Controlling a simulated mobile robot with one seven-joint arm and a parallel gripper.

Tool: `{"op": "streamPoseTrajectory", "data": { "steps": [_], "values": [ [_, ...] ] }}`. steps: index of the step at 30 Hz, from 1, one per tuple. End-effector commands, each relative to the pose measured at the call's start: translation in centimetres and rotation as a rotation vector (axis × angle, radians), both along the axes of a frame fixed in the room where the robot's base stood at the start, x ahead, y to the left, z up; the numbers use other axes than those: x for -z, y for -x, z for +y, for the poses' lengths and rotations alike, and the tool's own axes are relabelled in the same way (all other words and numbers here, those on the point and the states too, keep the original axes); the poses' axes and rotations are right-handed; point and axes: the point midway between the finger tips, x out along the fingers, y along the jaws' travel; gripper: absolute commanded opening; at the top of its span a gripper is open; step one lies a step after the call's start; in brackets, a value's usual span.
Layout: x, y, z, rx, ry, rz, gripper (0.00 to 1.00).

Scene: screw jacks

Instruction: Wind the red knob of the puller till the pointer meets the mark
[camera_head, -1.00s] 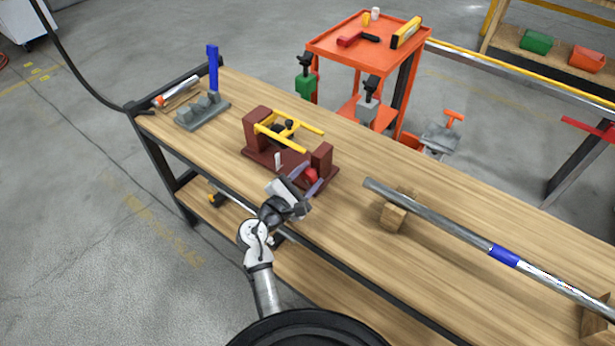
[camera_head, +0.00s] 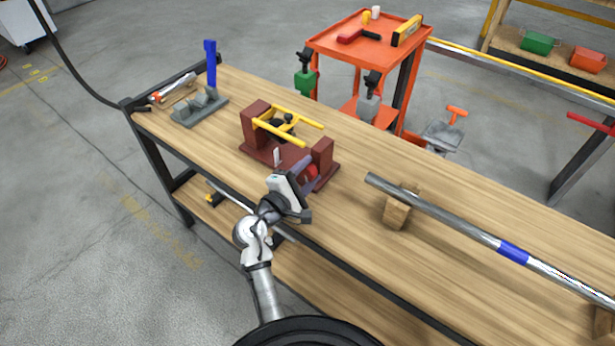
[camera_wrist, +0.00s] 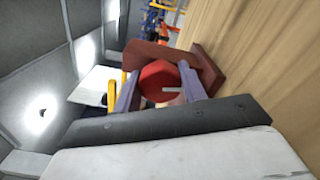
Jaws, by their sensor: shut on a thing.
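The puller stands on the wooden bench: a dark red base with two upright blocks (camera_head: 322,156) and a yellow frame (camera_head: 283,133) with a dark centre between them. A small pale upright piece (camera_head: 277,157) stands at the base's front edge; I cannot tell whether it is the mark or the pointer. The red knob (camera_head: 311,172) is at the right block, partly hidden by my fingers. In the wrist view the knob (camera_wrist: 160,76) lies between my two fingers. My gripper (camera_head: 306,170) is shut on the knob. The gap between pointer and mark is too small to read.
A steel pipe with a blue band (camera_head: 513,252) rests on a wooden block (camera_head: 398,212) right of the puller. A grey fixture with a blue post (camera_head: 211,62) stands at the bench's far left. An orange cart (camera_head: 325,44) is behind. Bench between puller and pipe is clear.

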Motion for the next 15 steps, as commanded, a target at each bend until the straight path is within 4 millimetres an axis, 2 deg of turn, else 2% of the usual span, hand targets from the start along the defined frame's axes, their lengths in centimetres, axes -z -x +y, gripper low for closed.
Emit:
{"op": "streamPoseTrajectory", "data": {
  "steps": [15],
  "values": [
    [0.14,0.06,0.05,0.0,-0.119,-0.084,0.18]
  ]
}}
